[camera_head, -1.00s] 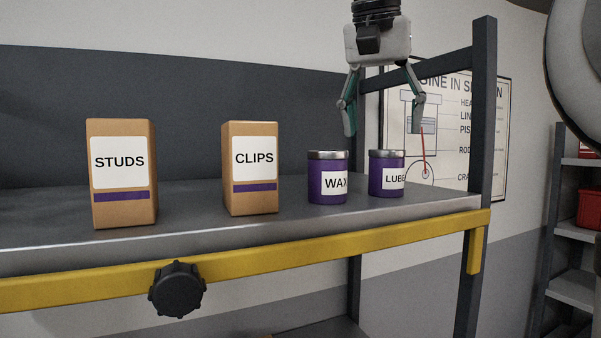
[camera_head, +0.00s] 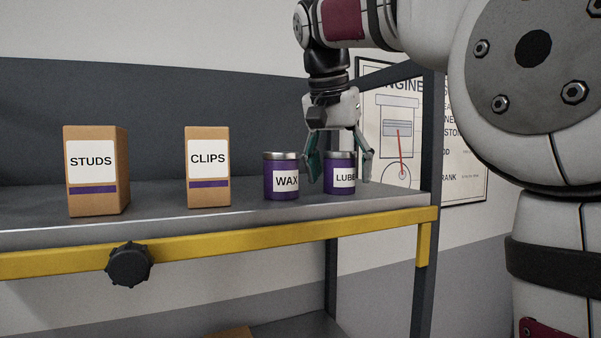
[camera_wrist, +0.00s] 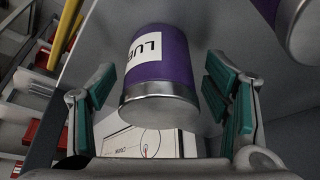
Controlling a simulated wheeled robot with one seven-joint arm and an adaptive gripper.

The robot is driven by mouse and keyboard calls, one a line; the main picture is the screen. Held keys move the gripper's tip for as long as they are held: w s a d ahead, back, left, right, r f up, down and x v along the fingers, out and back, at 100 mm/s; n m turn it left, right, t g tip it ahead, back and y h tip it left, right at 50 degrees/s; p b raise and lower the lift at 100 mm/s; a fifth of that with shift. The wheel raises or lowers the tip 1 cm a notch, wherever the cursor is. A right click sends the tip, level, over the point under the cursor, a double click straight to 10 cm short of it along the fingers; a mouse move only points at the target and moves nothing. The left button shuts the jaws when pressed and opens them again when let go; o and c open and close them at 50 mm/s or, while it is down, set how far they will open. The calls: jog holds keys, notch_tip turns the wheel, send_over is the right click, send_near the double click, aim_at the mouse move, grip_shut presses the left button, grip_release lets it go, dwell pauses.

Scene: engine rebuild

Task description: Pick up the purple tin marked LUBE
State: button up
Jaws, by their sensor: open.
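The purple LUBE tin (camera_head: 340,175) stands upright on the grey shelf at its right end, its silver lid on top. In the wrist view the LUBE tin (camera_wrist: 160,75) lies between the two fingers. My gripper (camera_head: 339,180) is open and lowered around the tin from above, one finger on each side. In the wrist view a gap shows between my gripper's green pads (camera_wrist: 157,105) and the tin.
The purple WAX tin (camera_head: 281,177) stands just left of the LUBE tin, close to my left finger. A CLIPS box (camera_head: 208,195) and a STUDS box (camera_head: 97,199) stand farther left. A shelf post (camera_head: 424,140) rises to the right. The yellow rail (camera_head: 225,252) edges the shelf.

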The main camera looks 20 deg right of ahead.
jog(key=c, duration=1.5)
jog(key=shift+r, duration=0.1)
